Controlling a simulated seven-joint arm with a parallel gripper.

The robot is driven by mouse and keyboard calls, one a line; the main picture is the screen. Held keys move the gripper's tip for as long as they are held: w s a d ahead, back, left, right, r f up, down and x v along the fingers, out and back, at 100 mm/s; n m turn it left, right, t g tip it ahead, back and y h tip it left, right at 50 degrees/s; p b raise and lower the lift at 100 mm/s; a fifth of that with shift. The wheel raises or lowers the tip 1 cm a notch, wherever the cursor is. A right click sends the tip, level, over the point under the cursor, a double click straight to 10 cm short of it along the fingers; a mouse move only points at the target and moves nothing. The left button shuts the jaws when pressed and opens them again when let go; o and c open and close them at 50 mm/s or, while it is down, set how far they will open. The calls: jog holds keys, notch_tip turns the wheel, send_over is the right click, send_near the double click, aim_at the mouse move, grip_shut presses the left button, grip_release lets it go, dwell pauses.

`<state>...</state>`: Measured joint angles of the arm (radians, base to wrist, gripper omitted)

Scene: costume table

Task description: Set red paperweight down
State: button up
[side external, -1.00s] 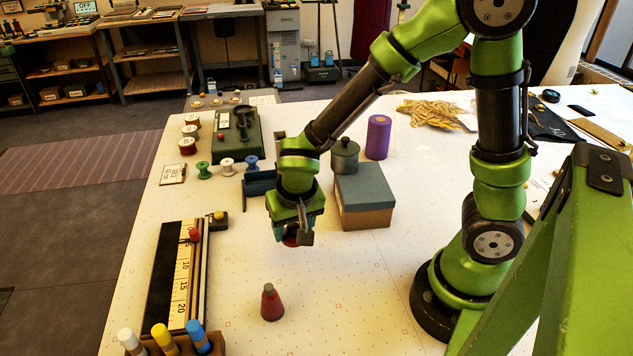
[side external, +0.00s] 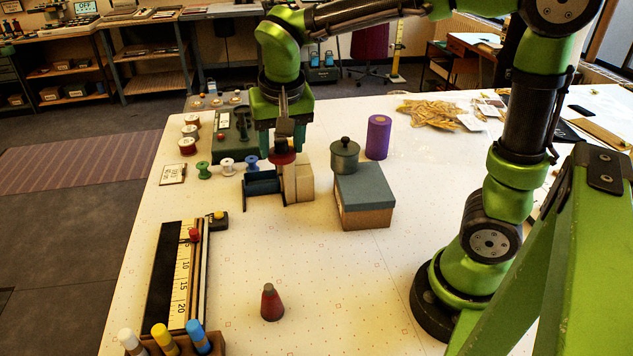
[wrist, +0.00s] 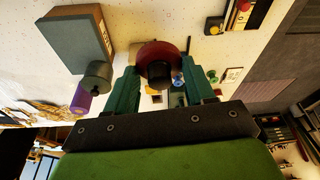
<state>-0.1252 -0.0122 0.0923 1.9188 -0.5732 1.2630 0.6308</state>
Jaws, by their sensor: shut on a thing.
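The red paperweight (side external: 283,158), a round red piece with a dark knob, is held in my gripper (side external: 284,142). In the wrist view the red paperweight (wrist: 158,48) shows between the two green fingers of my gripper (wrist: 160,78), which are shut on its dark knob. In the side view it appears in front of or above pale wooden blocks (side external: 299,184); I cannot tell whether it touches them. A red cone with a grey top (side external: 271,304) stands apart on the table.
A blue-lidded box (side external: 363,190), a grey-green lidded pot (side external: 344,156) and a purple cylinder (side external: 378,137) stand to the right. Thread spools (side external: 204,170) and a ruler board (side external: 180,275) are left. The middle front table (side external: 335,275) is largely clear.

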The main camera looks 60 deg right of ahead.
jog(key=w+d+m, duration=0.2)
jog(key=w+d, duration=0.4)
jog(key=d, duration=0.1)
jog(key=m+g+h, duration=0.1)
jog(key=m, duration=0.3)
send_over(319, 159)
jog(key=a, duration=0.1)
jog(key=f, duration=1.7)
jog(key=shift+s+a+f, duration=0.1)
jog(key=shift+s+f, duration=0.1)
jog(key=shift+f, duration=2.2)
jog(key=shift+f, duration=0.1)
jog(key=o, duration=1.3)
jog(key=shift+c, duration=0.2)
